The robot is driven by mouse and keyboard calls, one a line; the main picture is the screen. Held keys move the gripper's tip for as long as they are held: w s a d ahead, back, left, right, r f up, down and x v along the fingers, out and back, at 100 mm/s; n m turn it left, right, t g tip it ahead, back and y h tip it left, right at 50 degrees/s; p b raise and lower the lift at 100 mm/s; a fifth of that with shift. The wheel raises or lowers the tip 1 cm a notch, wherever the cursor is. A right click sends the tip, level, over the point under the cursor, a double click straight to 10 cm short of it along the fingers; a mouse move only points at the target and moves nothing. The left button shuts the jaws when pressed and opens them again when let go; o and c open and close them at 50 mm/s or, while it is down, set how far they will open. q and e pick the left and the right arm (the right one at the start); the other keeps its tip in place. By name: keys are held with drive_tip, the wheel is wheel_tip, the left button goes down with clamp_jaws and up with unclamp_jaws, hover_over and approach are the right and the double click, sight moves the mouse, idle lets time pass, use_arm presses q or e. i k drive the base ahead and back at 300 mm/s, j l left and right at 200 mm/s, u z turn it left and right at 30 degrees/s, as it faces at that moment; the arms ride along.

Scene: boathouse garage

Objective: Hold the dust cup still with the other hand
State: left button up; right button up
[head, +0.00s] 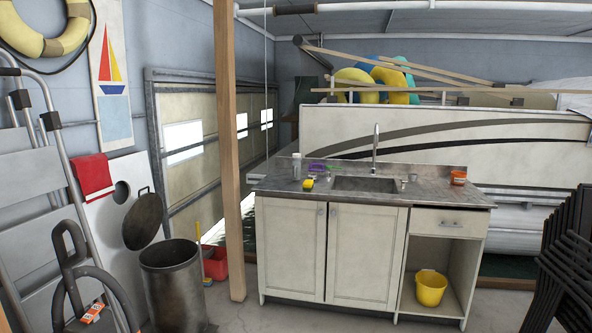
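I cannot make out for certain which thing is the dust cup. Small items stand on the sink counter (285,183): a white bottle (296,166), a purple item (317,168), a yellow block like a sponge (308,184), a small pale cup-like item (412,177) and an orange jar (458,178). They are too small to tell in detail. Neither my left nor my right gripper is in view, so nothing is seen held.
A dark bin (173,285) with its lid raised stands left of a wooden post (228,150). A dark looped object (75,262) and a ladder (57,140) are at left. A yellow bucket (431,288) sits in the open cabinet; stacked chairs (568,265) stand at right.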

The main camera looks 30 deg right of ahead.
sight(296, 165)
drive_tip(key=i+l, duration=0.25)
drive_tip(key=l, duration=0.25)
drive_tip(key=i+l+z, duration=0.1)
drive_tip(key=i+l, duration=0.2)
drive_tip(key=l, duration=0.2)
drive_tip(key=i+l, duration=0.25)
drive_tip(key=l, duration=0.2)
drive_tip(key=i+l+z, duration=0.1)
drive_tip(key=i+l, duration=0.2)
drive_tip(key=l, duration=0.15)
